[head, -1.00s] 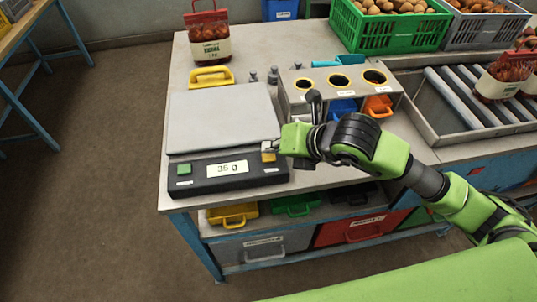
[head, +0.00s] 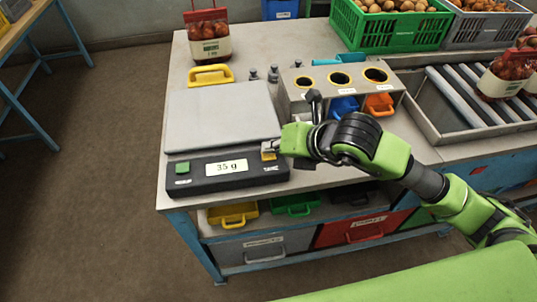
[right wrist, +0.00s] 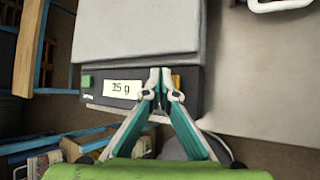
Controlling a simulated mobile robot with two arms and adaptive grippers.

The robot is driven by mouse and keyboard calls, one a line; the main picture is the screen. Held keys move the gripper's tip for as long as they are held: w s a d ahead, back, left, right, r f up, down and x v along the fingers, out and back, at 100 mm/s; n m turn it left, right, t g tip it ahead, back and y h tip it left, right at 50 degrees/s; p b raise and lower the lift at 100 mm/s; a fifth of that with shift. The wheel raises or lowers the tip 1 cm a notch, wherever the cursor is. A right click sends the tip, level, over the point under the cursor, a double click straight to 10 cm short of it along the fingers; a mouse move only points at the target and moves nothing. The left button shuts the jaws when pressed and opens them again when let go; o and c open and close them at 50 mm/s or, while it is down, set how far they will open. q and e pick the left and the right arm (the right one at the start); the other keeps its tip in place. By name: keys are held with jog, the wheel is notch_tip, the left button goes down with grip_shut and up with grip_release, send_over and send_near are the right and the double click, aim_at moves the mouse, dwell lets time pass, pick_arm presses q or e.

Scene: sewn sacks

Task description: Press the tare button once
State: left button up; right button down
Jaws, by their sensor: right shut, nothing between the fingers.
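The scale has a grey weighing plate (head: 222,117) and a dark front panel (head: 240,179). Its display (head: 226,167) reads 35 g, and it reads the same in the right wrist view (right wrist: 122,89). A green button (head: 182,167) is at the panel's left end and a yellow button (head: 268,155) at its right end; the small labels are hard to read. My right gripper (head: 271,146) is shut and empty, its tips at the yellow button. In the right wrist view the tips partly cover the yellow button (right wrist: 176,81); contact cannot be told. My left gripper is out of view.
A yellow-handled item (head: 211,75) and small dark weights (head: 273,74) stand behind the scale. A box with three round holes (head: 338,93) stands to the right, close to my right gripper. A sack (head: 208,42) stands at the back.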

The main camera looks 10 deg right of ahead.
aim_at(271, 156)
jog(key=shift+f+b, duration=0.45)
jog(key=shift+b, duration=0.15)
dwell(0.7)
jog(key=shift+r, duration=0.15)
dwell(0.3)
jog(key=shift+r+p, duration=0.45)
jog(key=shift+r, duration=0.3)
jog(key=shift+r, duration=0.1)
jog(key=shift+r+p, duration=1.5)
jog(key=shift+r, duration=0.95)
